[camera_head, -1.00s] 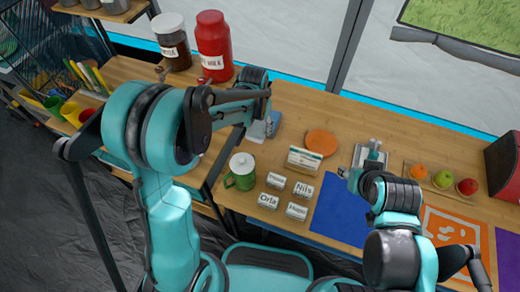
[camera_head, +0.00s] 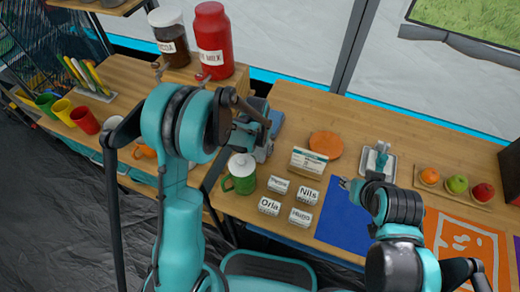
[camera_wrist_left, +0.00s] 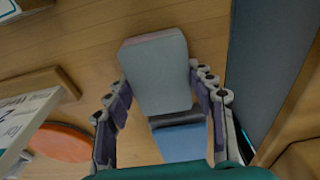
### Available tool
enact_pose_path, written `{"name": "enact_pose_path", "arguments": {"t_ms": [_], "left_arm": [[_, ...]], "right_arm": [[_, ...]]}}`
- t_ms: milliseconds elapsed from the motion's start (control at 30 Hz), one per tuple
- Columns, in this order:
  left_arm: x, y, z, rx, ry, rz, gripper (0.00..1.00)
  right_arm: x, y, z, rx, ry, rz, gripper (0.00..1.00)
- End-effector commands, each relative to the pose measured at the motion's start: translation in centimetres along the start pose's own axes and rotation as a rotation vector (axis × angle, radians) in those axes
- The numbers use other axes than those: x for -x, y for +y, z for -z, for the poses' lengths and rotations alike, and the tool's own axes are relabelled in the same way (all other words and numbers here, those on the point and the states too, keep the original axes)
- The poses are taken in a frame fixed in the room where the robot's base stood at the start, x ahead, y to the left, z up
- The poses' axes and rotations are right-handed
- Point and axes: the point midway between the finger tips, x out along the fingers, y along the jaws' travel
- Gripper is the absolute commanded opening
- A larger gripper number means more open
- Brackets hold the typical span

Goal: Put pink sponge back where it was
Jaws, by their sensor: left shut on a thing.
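My left gripper (camera_head: 262,137) is over the counter, behind the green lidded mug (camera_head: 241,173). In the left wrist view its fingers (camera_wrist_left: 163,112) are closed around a greyish block (camera_wrist_left: 155,70) with a faint pinkish edge. This block may be the pink sponge; its colour is hard to tell. A blue flat thing (camera_wrist_left: 182,143) with a dark band shows just below the block, and blue also shows beside the gripper in the head view (camera_head: 277,121). My right gripper (camera_head: 364,170) is by a metal tray (camera_head: 390,165); its opening is unclear.
An orange disc (camera_head: 326,144), a card box (camera_head: 308,162) and several name tags (camera_head: 308,196) are right of the left gripper. Jars (camera_head: 213,45) stand behind it. A blue mat (camera_head: 345,220) and fruit tray (camera_head: 455,194) lie farther right. Cups (camera_head: 85,120) stand at left.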

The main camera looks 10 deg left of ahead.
Motion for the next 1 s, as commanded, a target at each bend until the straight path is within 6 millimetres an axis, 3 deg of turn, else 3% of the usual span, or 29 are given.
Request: {"name": "enact_pose_path", "arguments": {"t_ms": [300, 333, 400, 767, 867, 1000], "left_arm": [[-0.3, 0.0, 0.0, 0.000, 0.000, 0.000, 0.27], [-0.3, 0.0, 0.0, 0.000, 0.000, 0.000, 0.57], [-0.2, 0.0, 0.0, 0.000, 0.000, 0.000, 0.75], [0.1, 0.0, 0.0, 0.000, 0.000, 0.000, 0.75], [1.1, 0.0, 0.1, 0.000, 0.000, 0.000, 0.75], [4.0, 0.0, 0.1, 0.000, 0.000, 0.000, 0.75]], "right_arm": [[-0.2, 0.0, -0.2, 0.000, 0.000, 0.000, 0.40], [-0.2, 0.0, -0.2, 0.000, 0.000, 0.000, 0.40], [-0.2, 0.0, -0.1, 0.000, 0.000, 0.000, 0.40], [0.0, 0.0, 0.0, 0.000, 0.000, 0.000, 0.40], [0.5, 0.0, 0.4, 0.000, 0.000, 0.000, 0.40], [1.5, 0.0, 1.1, 0.000, 0.000, 0.000, 0.40]]}}
